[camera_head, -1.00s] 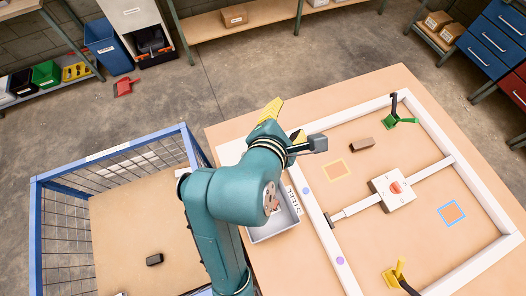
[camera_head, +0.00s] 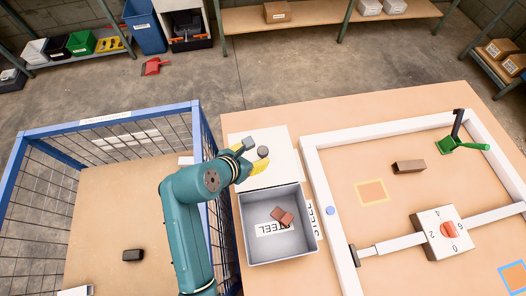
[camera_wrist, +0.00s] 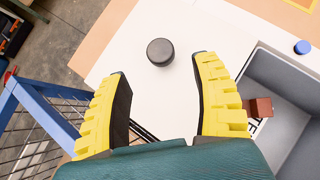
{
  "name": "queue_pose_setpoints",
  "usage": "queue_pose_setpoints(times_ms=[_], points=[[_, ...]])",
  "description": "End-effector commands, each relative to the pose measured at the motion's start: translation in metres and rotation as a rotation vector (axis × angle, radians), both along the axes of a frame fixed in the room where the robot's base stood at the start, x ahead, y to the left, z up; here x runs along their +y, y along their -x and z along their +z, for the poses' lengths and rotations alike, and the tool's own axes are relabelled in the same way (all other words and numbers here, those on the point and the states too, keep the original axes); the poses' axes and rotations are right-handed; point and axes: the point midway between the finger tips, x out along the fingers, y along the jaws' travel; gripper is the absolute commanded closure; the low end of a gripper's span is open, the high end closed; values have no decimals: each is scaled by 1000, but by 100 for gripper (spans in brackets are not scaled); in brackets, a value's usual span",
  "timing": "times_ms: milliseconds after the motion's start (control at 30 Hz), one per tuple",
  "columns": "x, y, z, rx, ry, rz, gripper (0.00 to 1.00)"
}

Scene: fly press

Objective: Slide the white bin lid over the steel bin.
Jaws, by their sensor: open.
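The white bin lid (camera_head: 277,145) lies flat at the far side of the grey steel bin (camera_head: 313,250), leaving the bin's opening uncovered. A round dark knob (camera_head: 263,152) stands on the lid. In the wrist view the knob (camera_wrist: 160,52) is ahead of the fingertips, between their lines and apart from them. My gripper (camera_head: 250,159) is open and empty, with its yellow fingers close to the knob. In the wrist view my gripper (camera_wrist: 160,75) shows both fingers spread. The steel bin also shows at the right of the wrist view (camera_wrist: 285,115). Brown-red blocks (camera_head: 283,217) lie in the bin.
A blue-railed mesh cage (camera_head: 110,115) stands left of the table.

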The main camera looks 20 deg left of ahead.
Motion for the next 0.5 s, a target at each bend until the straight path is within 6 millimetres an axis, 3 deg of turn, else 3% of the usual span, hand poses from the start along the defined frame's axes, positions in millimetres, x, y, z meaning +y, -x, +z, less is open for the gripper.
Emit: queue_pose_setpoints(times_ms=[33, 200, 500], points=[[-2, -9, -13, 1, 0, -3, 35], [-7, -36, -39, 1, 0, -3, 35], [-9, -54, -55, 0, -2, -1, 35]])
